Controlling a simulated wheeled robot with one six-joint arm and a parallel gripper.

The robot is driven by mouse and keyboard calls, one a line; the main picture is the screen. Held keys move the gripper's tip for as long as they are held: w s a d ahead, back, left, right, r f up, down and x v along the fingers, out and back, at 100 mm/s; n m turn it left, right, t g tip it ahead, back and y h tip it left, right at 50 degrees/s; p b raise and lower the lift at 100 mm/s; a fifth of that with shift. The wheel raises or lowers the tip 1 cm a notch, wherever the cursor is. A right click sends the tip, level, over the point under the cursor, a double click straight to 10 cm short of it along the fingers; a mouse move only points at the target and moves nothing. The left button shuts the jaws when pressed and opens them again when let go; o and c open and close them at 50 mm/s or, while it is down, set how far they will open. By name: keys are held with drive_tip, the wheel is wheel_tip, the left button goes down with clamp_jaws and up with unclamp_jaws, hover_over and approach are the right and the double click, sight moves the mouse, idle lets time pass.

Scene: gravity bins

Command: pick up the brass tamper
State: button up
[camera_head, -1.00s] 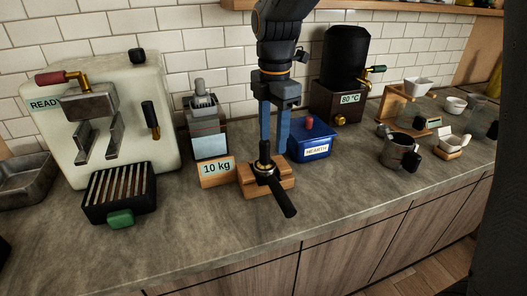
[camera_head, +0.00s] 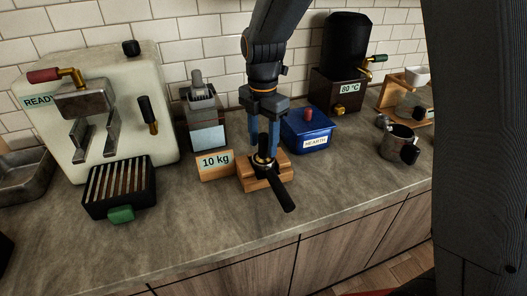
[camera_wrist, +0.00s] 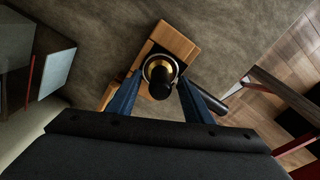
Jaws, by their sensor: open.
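The brass tamper (camera_head: 264,158) has a black handle and a brass base. It stands upright in the black-handled portafilter (camera_head: 282,194), which rests on a small wooden stand (camera_head: 247,179). The wrist view shows the tamper (camera_wrist: 160,86) from above, its dark knob over a brass ring. My gripper (camera_head: 265,143) is open and pointing down, with its blue fingers above the stand. In the wrist view my gripper (camera_wrist: 160,82) has one finger on each side of the knob, with gaps showing. Whether the fingers reach handle height is hard to tell.
A grinder (camera_head: 206,122) with a "10 kg" sign (camera_head: 215,164) stands just left. A blue box (camera_head: 307,137) sits close on the right. A cream espresso machine (camera_head: 150,90) is far left. The counter front is clear.

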clamp_jaws()
drive_tip(key=shift+r, duration=0.1)
idle(0.4)
wheel_tip(320, 180, up, 10)
drive_tip(key=b, duration=0.2)
drive_tip(key=shift+b, duration=0.35)
drive_tip(key=c, duration=0.9)
unclamp_jaws()
drive_tip(key=shift+c, duration=0.2)
clamp_jaws()
